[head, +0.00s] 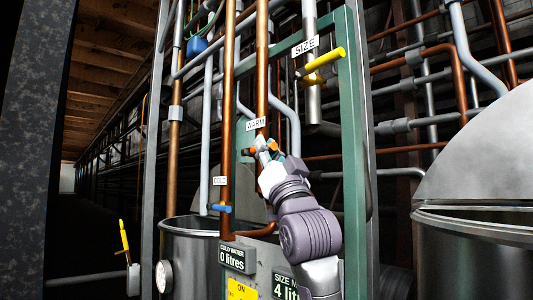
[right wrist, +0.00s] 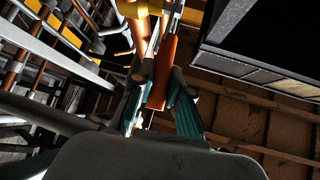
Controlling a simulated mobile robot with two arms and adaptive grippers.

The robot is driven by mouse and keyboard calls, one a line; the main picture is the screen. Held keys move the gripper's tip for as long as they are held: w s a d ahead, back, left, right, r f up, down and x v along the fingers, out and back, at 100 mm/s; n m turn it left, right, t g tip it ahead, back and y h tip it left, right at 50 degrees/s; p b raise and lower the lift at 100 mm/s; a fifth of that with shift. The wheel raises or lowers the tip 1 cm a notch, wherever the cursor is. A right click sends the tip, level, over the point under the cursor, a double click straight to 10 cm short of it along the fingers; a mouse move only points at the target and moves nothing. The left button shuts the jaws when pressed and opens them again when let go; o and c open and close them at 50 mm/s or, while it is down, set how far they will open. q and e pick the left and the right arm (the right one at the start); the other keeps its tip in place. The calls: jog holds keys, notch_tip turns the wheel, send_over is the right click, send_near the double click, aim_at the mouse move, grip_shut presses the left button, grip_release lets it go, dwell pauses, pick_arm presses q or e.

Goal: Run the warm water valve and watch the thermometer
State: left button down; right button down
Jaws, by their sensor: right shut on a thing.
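The "WARM" label (head: 256,124) hangs on a copper pipe (head: 262,70) in the head view. My right gripper (head: 268,150) is just below the label, at the warm water valve, and mostly hides the valve. In the right wrist view, the teal fingers of my right gripper (right wrist: 159,100) are on both sides of an orange-copper part (right wrist: 157,82). The gripper is shut on the valve there. A round pale dial (head: 163,276), which looks like the thermometer, is on the tank front at lower left; its reading is too small to tell. My left gripper is out of view.
The open metal tank (head: 185,228) stands behind the green frame (head: 353,150). A blue cold valve handle (head: 221,208) is lower left of my gripper. A yellow size handle (head: 325,59) is above right. A large lidded vessel (head: 480,250) stands at right. Pipes crowd the area.

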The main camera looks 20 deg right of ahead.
jog(key=shift+f, duration=0.1)
jog(key=c, duration=1.1)
grip_release()
jog(key=shift+s, duration=0.1)
jog(key=v, duration=1.2)
